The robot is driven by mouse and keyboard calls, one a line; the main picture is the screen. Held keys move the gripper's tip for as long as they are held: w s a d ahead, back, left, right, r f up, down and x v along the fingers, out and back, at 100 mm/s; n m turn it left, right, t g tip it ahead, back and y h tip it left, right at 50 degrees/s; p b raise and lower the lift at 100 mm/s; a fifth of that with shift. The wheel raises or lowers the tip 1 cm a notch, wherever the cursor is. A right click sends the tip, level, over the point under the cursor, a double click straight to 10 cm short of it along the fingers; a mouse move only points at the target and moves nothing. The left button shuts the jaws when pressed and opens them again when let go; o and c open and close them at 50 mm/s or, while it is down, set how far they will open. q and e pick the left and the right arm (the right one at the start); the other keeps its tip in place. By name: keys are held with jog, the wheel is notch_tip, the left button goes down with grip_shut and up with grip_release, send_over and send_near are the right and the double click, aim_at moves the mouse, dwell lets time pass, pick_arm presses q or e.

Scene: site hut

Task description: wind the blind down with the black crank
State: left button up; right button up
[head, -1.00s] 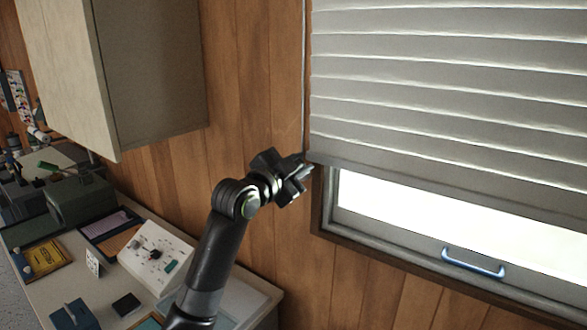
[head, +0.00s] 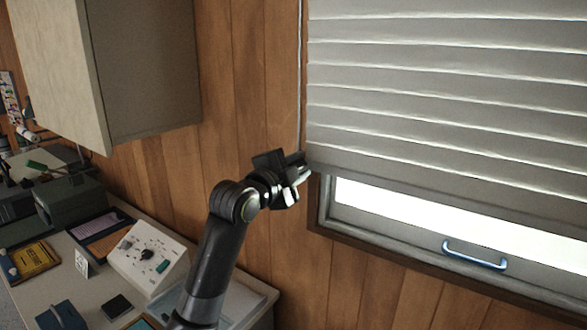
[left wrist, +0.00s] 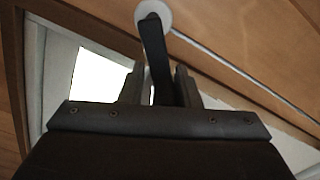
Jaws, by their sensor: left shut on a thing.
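The pale slatted blind (head: 440,95) hangs over the upper part of the window, and its lower edge slopes across the head view above a bright strip of glass. My left gripper (head: 297,174) is at the blind's lower left corner, beside the window frame. In the left wrist view the black crank (left wrist: 155,48) runs from a round white hub (left wrist: 166,14) down between my fingers, which are shut on it. In the head view my gripper hides the crank. My right gripper is not in view.
A wall cabinet (head: 150,75) hangs at the upper left. Below it a bench holds a white control box (head: 150,262), a green machine (head: 70,205) and other items. The window's blue handle (head: 474,258) sits on the lower frame. The wood wall below the window is clear.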

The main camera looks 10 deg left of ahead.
pick_arm(q)
jog(key=shift+o, duration=0.3)
jog(key=shift+s+d+f+m, duration=0.1)
jog(key=shift+d+f+m, duration=0.25)
jog(key=shift+m, duration=0.15)
jog(key=shift+b, duration=0.3)
jog(key=shift+r, duration=0.25)
jog(key=o, duration=0.6)
jog(key=shift+o, duration=0.6)
jog(key=shift+d, duration=0.45)
jog(key=shift+d+r, duration=0.1)
jog(key=shift+d, duration=0.25)
jog(key=shift+s+a, duration=0.2)
jog(key=shift+a, duration=0.35)
jog(key=shift+s+a, duration=0.2)
jog(key=shift+s, duration=0.1)
jog(key=d+b+v, duration=0.1)
jog(key=b+v, duration=0.1)
jog(key=v, duration=1.4)
jog(key=shift+s, duration=0.2)
